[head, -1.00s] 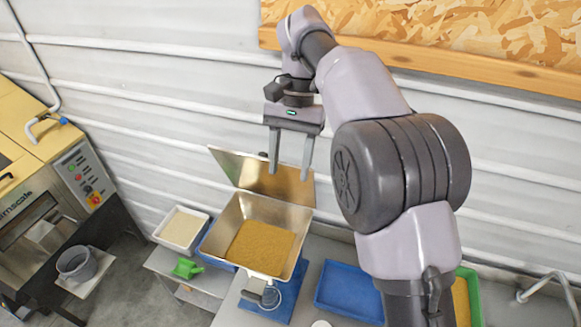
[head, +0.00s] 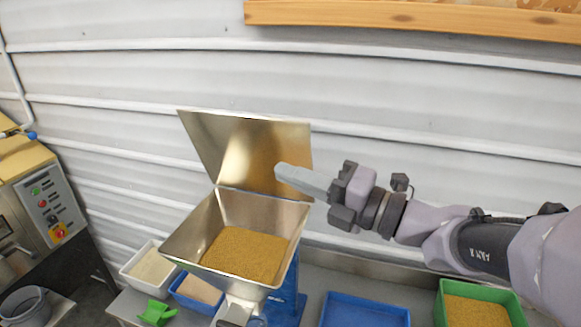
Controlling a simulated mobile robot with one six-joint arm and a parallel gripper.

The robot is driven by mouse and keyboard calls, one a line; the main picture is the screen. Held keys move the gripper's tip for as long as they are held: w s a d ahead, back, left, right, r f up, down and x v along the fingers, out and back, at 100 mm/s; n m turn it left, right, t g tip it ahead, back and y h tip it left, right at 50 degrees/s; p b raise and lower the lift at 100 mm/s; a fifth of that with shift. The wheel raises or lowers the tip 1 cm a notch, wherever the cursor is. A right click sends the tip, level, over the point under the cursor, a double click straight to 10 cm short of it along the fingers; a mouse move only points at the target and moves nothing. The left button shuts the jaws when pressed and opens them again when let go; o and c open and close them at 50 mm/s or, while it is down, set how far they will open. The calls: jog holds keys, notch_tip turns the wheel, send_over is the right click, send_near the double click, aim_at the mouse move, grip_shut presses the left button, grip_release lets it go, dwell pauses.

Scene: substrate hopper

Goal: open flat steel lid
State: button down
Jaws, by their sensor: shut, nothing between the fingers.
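The flat steel lid (head: 232,146) stands raised behind the steel hopper (head: 270,211), tilted up and back from its rear edge. The hopper's mouth is uncovered and golden-brown granules (head: 243,254) show inside. My gripper (head: 280,172) is shut and empty. It reaches in from the right with its fingers pointing left, in front of the lid's right part in the picture. I cannot tell whether the fingertips touch the lid. The fingers hide a small part of the lid's right edge.
A blue tray (head: 365,312) and a green crate (head: 440,305) of granules stand to the right. A white bin (head: 130,268), a blue bin (head: 180,298) and a green scoop (head: 157,313) are at left. A ribbed wall (head: 420,120) stands behind.

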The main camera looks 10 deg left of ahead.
aim_at(265, 147)
jog(key=w+a+r, duration=0.2)
jog(key=w+a, duration=0.4)
jog(key=a, duration=0.2)
jog(key=shift+w+p, duration=0.25)
jog(key=shift+p, duration=0.05)
jog(key=shift+r, duration=0.2)
jog(key=shift+w+r+p, duration=0.25)
jog(key=shift+r+p, duration=0.05)
jog(key=shift+p, duration=0.6)
jog(key=w+p, duration=0.1)
jog(key=p, duration=0.1)
jog(key=r+m+p, duration=0.1)
jog(key=p, duration=0.1)
jog(key=w+p, duration=0.1)
jog(key=p, duration=0.1)
jog(key=shift+w+d+r+m+h+p, duration=0.15)
jog(key=shift+w+r+m+h+p, duration=0.15)
jog(key=shift+m+p, duration=0.1)
jog(key=shift+w+p, duration=0.4)
jog(key=shift+p, duration=0.3)
jog(key=shift+w+f+m+p, duration=0.2)
jog(key=shift+f+m+p, duration=0.1)
jog(key=shift+m+p, duration=0.1)
jog(key=shift+f, duration=0.15)
